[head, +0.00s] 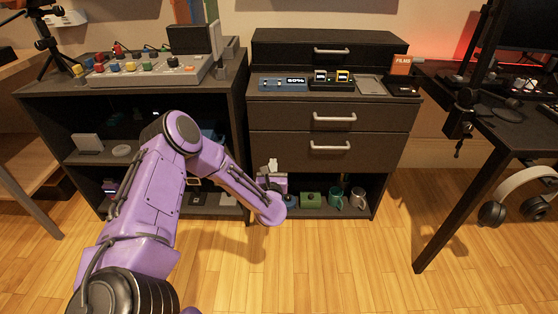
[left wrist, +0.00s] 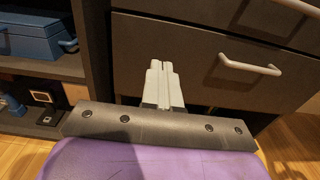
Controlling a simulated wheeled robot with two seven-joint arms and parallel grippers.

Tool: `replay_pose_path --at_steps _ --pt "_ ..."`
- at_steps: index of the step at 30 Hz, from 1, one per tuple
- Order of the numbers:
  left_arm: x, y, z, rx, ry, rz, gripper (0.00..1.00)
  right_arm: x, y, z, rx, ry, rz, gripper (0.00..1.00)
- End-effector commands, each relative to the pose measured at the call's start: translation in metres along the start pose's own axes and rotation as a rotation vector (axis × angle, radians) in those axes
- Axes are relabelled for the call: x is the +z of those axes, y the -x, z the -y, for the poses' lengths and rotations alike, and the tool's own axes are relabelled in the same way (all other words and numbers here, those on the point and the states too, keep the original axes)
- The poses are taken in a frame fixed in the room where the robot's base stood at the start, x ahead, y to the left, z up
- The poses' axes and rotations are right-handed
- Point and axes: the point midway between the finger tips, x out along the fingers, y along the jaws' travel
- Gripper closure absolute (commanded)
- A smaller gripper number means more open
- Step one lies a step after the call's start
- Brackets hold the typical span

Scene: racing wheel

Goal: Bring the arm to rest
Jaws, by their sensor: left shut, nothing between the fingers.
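My left arm, purple, comes in from the lower left of the head view and bends down at the wrist. My left gripper (head: 272,165) is in front of the dark cabinet, near its lower drawer and open shelf. In the left wrist view the left gripper (left wrist: 163,68) shows its two pale fingers together, shut with nothing between them. They point toward the drawer front (left wrist: 215,60); I cannot tell the exact gap to it. My right gripper is not in view.
The drawer cabinet (head: 385,115) has white handles (head: 334,117) standing out. Its low shelf holds a green box (head: 311,200) and mugs (head: 357,197). A dark shelf unit (head: 50,97) stands left, a desk (head: 490,140) right. The wooden floor (head: 370,270) in front is clear.

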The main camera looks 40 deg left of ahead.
Motion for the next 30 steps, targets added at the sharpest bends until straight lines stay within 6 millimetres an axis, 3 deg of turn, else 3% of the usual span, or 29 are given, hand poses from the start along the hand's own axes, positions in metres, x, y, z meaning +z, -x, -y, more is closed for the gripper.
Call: replay_pose_path --at_steps 9,11,14,17,21,25,30 --pt "-0.001 0.003 0.001 -0.002 -0.046 -0.001 1.00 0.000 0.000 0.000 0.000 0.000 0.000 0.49" --pt "-0.002 0.003 0.003 -0.014 -0.156 -0.009 1.00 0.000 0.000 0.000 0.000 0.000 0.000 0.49" --pt "-0.023 0.017 0.009 -0.076 -0.515 -0.088 1.00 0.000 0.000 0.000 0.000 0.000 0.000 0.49" --pt "-0.068 0.066 0.026 -0.279 -1.026 -0.196 1.00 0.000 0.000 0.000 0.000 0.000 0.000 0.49" --pt "-0.138 0.171 0.032 -0.739 -1.746 -0.234 1.00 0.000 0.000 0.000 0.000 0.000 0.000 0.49" --pt "-0.176 0.257 0.004 -1.141 -2.192 -0.167 1.00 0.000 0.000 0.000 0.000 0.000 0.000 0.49" --pt "-0.192 0.334 -0.049 -1.551 -2.515 -0.066 1.00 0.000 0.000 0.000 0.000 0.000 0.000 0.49"
